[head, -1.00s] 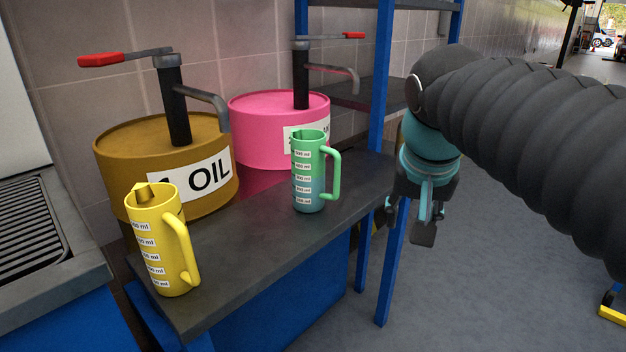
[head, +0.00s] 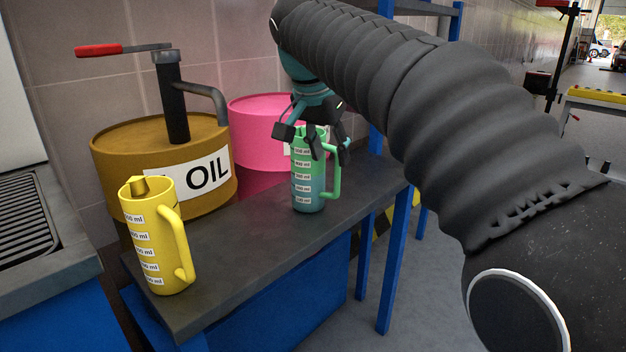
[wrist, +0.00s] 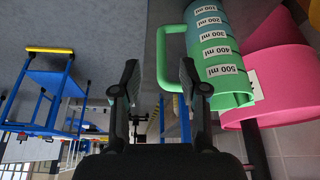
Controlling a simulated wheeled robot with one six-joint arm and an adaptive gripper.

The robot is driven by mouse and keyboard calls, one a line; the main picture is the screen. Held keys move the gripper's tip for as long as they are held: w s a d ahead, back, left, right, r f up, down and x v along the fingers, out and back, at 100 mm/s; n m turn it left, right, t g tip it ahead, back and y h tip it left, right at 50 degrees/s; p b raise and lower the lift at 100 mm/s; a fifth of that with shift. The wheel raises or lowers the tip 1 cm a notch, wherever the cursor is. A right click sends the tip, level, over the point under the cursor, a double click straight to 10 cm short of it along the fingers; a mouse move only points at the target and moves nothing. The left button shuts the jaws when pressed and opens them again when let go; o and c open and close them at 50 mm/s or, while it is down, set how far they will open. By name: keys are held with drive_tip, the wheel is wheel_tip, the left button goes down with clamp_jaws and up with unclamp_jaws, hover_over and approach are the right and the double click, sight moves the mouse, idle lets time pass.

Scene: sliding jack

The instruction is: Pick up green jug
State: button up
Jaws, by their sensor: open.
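The green jug (head: 308,186) stands upright on the dark bench top, in front of the pink drum, its handle to the right. My gripper (head: 312,148) is at the top of the jug in the head view, with its fingers partly in front of the rim. In the wrist view the jug (wrist: 222,60) lies to the right of the open fingers (wrist: 160,75), with its handle close beside the right finger. The space between the fingers is empty of the jug's body. I cannot tell whether a finger touches the jug.
A yellow jug (head: 156,240) stands at the bench's front left. A brown oil drum (head: 120,165) with a pump and a pink drum (head: 255,125) stand behind. The bench top (head: 235,250) is clear between the jugs. A blue-framed rack (head: 386,270) stands right.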

sight(336, 175)
drive_tip(key=x, duration=0.4)
drive_tip(key=b+x, duration=0.1)
drive_tip(key=x, duration=0.4)
drive_tip(key=shift+w+r, duration=0.1)
drive_tip(key=shift+w, duration=0.1)
clamp_jaws()
